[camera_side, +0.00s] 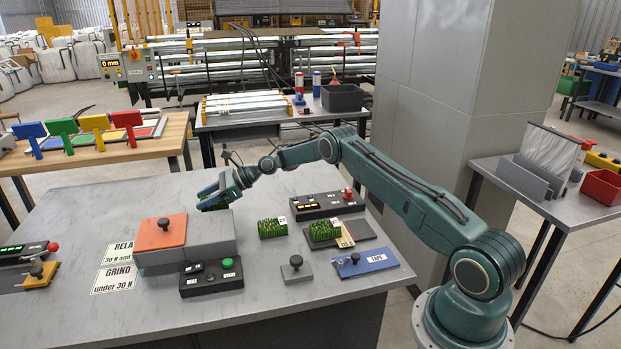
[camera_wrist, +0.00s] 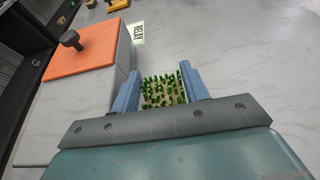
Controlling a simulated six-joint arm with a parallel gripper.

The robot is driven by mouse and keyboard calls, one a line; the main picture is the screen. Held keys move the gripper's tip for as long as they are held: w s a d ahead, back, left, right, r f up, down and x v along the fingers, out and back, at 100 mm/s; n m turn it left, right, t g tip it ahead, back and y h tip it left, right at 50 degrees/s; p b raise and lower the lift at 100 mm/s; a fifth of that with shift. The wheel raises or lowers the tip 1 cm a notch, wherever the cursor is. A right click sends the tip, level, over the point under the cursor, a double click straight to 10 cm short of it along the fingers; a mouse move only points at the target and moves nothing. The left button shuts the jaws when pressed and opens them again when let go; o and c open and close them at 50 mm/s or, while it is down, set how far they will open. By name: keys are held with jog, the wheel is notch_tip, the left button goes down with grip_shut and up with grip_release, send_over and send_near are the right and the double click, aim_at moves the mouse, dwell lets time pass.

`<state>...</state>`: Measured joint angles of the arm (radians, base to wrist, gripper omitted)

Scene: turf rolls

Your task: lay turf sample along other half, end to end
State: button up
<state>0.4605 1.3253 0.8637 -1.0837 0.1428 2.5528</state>
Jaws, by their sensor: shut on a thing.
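My gripper (camera_side: 214,199) is over the far middle of the grey table, beyond the orange-topped block. It is shut on a green turf sample (camera_wrist: 163,91), which sits between its two blue fingers in the wrist view. In the side view only a little of this turf shows below the fingers. A second turf sample (camera_side: 272,229) with a small white tag stands alone on the table, right of the gripper. A third turf sample (camera_side: 324,231), also tagged, lies on the left part of a dark flat plate (camera_side: 366,231). A tan strip shows beside it; the plate's right part is bare.
An orange-topped grey block (camera_side: 190,243) with a black knob stands nearby; it is close left of the fingers in the wrist view (camera_wrist: 88,50). A black button box (camera_side: 212,279), grey knob block (camera_side: 296,270), blue plate (camera_side: 366,263) and black display panel (camera_side: 325,206) surround the turf.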

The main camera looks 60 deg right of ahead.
aim_at(209, 210)
jog(key=shift+f, duration=2.1)
jog(key=shift+f, duration=0.15)
jog(key=o, duration=1)
jog(key=shift+o, duration=0.2)
jog(key=shift+r, duration=0.2)
jog(key=v, duration=1.2)
jog(key=shift+f, duration=0.15)
